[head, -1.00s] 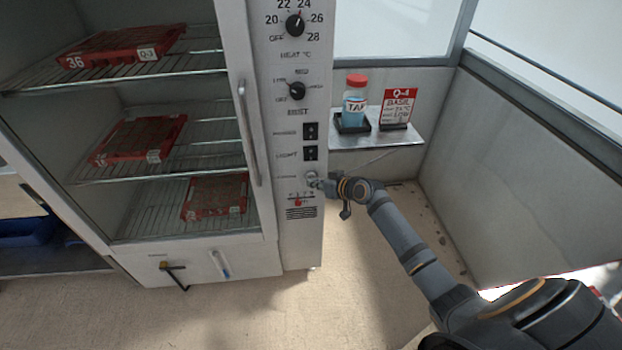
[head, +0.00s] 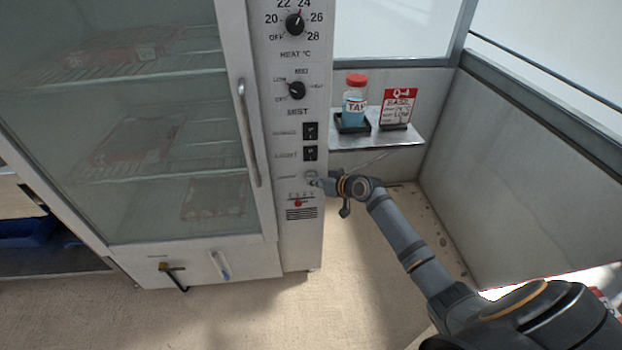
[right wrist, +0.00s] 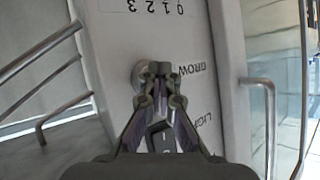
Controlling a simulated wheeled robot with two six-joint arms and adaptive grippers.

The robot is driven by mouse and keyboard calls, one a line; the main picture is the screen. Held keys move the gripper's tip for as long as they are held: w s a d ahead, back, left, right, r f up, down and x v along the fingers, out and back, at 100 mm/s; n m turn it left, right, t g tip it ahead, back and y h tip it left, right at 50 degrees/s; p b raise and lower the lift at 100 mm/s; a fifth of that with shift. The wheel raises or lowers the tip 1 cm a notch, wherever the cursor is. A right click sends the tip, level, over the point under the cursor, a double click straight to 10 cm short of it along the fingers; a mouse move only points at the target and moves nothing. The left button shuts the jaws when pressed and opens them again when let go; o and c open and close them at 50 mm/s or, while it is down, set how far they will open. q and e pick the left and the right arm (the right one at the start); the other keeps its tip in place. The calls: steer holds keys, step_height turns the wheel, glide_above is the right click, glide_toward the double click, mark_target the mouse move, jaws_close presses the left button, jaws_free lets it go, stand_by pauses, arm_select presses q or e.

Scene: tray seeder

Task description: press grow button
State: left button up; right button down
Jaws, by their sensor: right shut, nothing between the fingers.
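The grow button (right wrist: 139,76) is a round metal button on the white control panel, beside the label GROW in the right wrist view. In the head view the button (head: 311,175) sits below the light switch, partly hidden by my gripper. My right gripper (right wrist: 160,70) is shut and empty, with its fingertips at the button and overlapping its edge. In the head view the right gripper (head: 317,183) reaches the panel from the right. Whether the button is pushed in cannot be told. My left gripper is not in view.
The cabinet's glass door (head: 130,130) now looks fogged over red trays on racks. Its handle (head: 248,130) stands left of the panel. Two rocker switches and the heat knob (head: 294,24) and mist knob (head: 297,91) are above. A shelf (head: 410,140) holds a bottle (head: 355,100) and a sign (head: 398,106).

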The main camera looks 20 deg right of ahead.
stand_by(0.4)
steer(key=shift+s+a+p, duration=0.25)
steer(key=shift+s+p, duration=0.45)
steer(key=shift+s, duration=0.1)
steer(key=s+p, duration=0.1)
steer(key=s+a+p, duration=0.1)
steer(key=s, duration=0.1)
steer(key=s+p, duration=0.1)
steer(key=shift+s+a, duration=0.3)
steer(key=shift+s, duration=0.1)
